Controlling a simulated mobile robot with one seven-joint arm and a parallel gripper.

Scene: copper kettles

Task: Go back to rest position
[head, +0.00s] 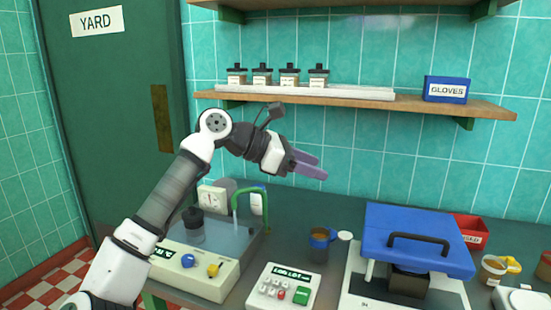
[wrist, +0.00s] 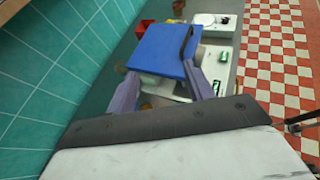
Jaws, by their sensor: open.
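My gripper (head: 310,166) is raised above the counter, in front of the teal tile wall and below the shelf. Its two purple fingers are apart and nothing is between them in the head view. In the wrist view the fingers (wrist: 160,92) also stand apart, with the blue-lidded machine (wrist: 158,50) further off beyond them. My gripper touches nothing that I can see.
A shelf (head: 350,98) with several small jars and a blue gloves box (head: 446,89) hangs just above.

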